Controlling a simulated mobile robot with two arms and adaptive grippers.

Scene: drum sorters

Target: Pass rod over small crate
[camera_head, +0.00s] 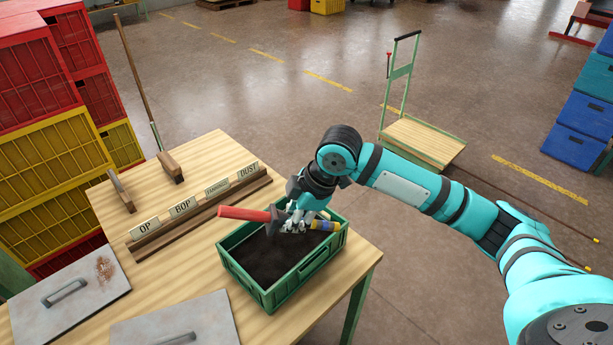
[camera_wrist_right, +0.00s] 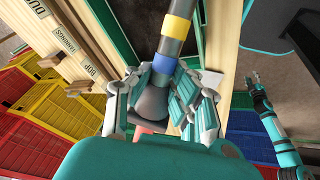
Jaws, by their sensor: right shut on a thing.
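The rod has a red end (camera_head: 244,214), a grey middle, and yellow and blue bands at its right end (camera_head: 326,225). My right gripper (camera_head: 297,222) is shut around its middle and holds it roughly level above the small green crate (camera_head: 270,300). In the right wrist view the banded part of the rod (camera_wrist_right: 177,40) sticks out beyond the fingers of my right gripper (camera_wrist_right: 165,95). The crate is open on top, with a dark inside. My left gripper (camera_wrist_right: 254,80) shows small at the right of the right wrist view; its jaws are unclear.
A wooden rack with labels (camera_head: 200,215) stands left of the crate on the table (camera_head: 225,150). Two metal plates with handles (camera_head: 70,292) lie at the front left. Red and yellow crates (camera_head: 55,150) are stacked at left. A trolley (camera_head: 425,140) stands behind my right arm.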

